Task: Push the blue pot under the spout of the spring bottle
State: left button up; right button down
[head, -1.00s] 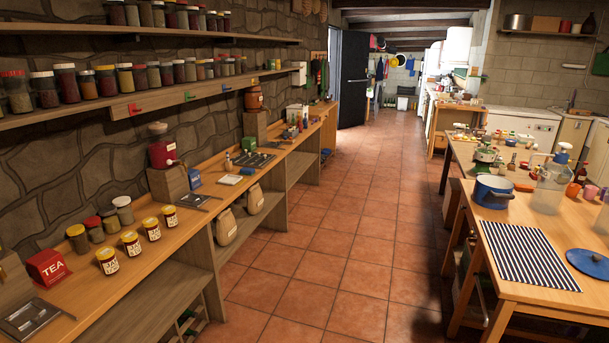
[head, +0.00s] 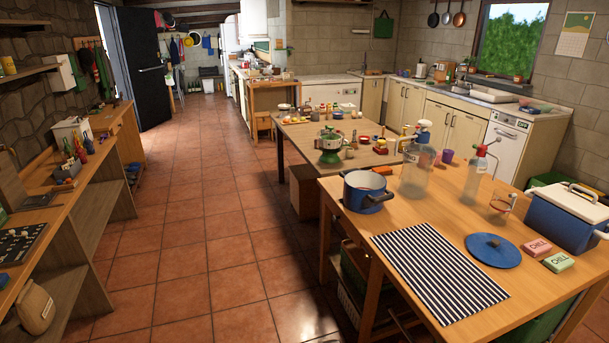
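The blue pot (head: 368,195) stands upright and without a lid near the left back edge of the wooden table in the head view. A clear jug-like bottle with a blue pump top (head: 418,170) stands to its right. Farther right is a clear bottle with a red top (head: 479,172), and a small clear vessel is beside it. I cannot tell for sure which of the two is the spring bottle. The pot is apart from both. Neither of my grippers is in view.
A striped cloth (head: 440,268) lies in front of the pot, with a round blue lid (head: 493,250) to its right. Pink and green boxes (head: 537,247) and a blue cooler (head: 565,215) stand at the right. A second table with a green-and-white appliance (head: 330,147) is behind.

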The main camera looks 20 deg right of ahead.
aim_at(364, 192)
jog(key=i+l+u, duration=0.2)
jog(key=i, duration=0.2)
jog(key=i+u, duration=0.2)
jog(key=i, duration=0.2)
jog(key=i+l+u, duration=0.2)
jog(key=i+l, duration=0.1)
jog(key=i, duration=0.1)
